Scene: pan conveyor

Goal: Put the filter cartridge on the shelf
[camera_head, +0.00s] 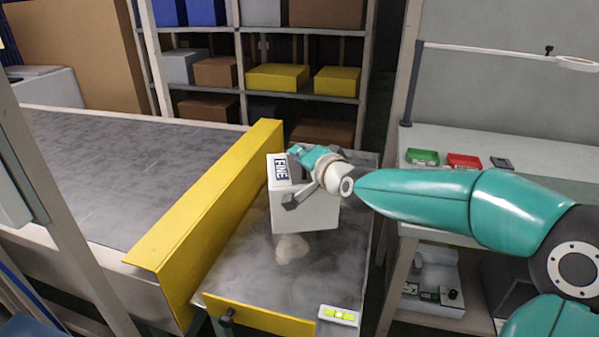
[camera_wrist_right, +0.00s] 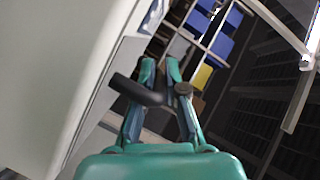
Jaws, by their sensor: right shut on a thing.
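The filter cartridge (camera_head: 305,210), a white box with a dark "FINE" label, is held over the grey dusty pan surface in the head view. My right gripper (camera_head: 298,178) is shut on it at its upper side. In the right wrist view my two green fingers (camera_wrist_right: 161,75) are close together at a dark bar with a round end (camera_wrist_right: 150,92). A large pale surface fills the left of that view, probably the cartridge. The shelf rack (camera_head: 243,92) stands behind, holding bins and boxes. My left gripper is out of view.
A yellow guard (camera_head: 215,205) divides the grey conveyor (camera_head: 110,170) from the dusty pan (camera_head: 255,280). A pale dust heap (camera_head: 291,249) lies below the cartridge. A bench at right carries a green tray (camera_head: 422,157) and a red tray (camera_head: 464,161).

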